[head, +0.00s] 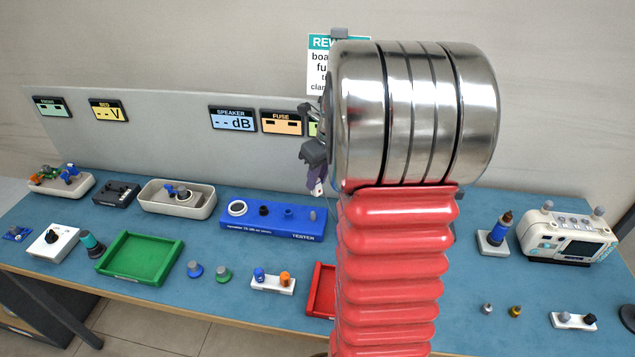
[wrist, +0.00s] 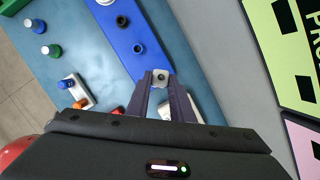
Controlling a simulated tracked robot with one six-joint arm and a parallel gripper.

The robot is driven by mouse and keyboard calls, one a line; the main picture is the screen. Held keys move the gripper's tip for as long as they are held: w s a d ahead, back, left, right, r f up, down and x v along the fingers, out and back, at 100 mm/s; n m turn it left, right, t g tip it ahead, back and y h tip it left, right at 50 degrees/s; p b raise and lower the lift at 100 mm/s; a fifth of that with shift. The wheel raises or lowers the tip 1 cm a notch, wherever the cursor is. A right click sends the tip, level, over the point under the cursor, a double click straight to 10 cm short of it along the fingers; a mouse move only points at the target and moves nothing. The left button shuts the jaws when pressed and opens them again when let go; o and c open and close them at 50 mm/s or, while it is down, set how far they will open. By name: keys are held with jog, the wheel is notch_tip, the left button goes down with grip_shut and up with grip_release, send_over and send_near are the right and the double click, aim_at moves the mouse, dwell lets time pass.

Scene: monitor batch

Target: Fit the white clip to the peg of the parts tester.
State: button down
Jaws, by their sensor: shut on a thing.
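My gripper (head: 316,182) hangs over the right end of the blue parts tester (head: 262,223). In the wrist view my gripper (wrist: 160,77) is shut on the white clip (wrist: 159,83), a small pale piece with a dark hole, held at the fingertips. In the head view the clip (head: 318,189) shows as a small pale bit under the fingers. A thin grey peg (head: 312,215) stands at the tester's right end, just below the clip, with an apparent gap. The tester (wrist: 115,35) also shows in the wrist view with its sockets; the peg is not seen there.
A white ring (head: 237,208) and dark sockets stand on the tester's left part. A green tray (head: 140,259) and a red tray (head: 322,292) lie in front. A grey wall panel (head: 160,130) rises behind. My arm hides the bench right of the tester.

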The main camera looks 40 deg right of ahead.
jog(key=m, duration=0.1)
jog(key=a+m+t+h, duration=0.1)
jog(key=m, duration=0.1)
jog(key=m+t+h, duration=0.1)
jog(key=shift+s+a+f+m, duration=0.3)
jog(key=shift+s+a+f, duration=0.1)
jog(key=shift+f, duration=2.2)
jog(key=shift+f, duration=2.15)
dwell(0.4)
jog(key=c, duration=1.5)
grip_release()
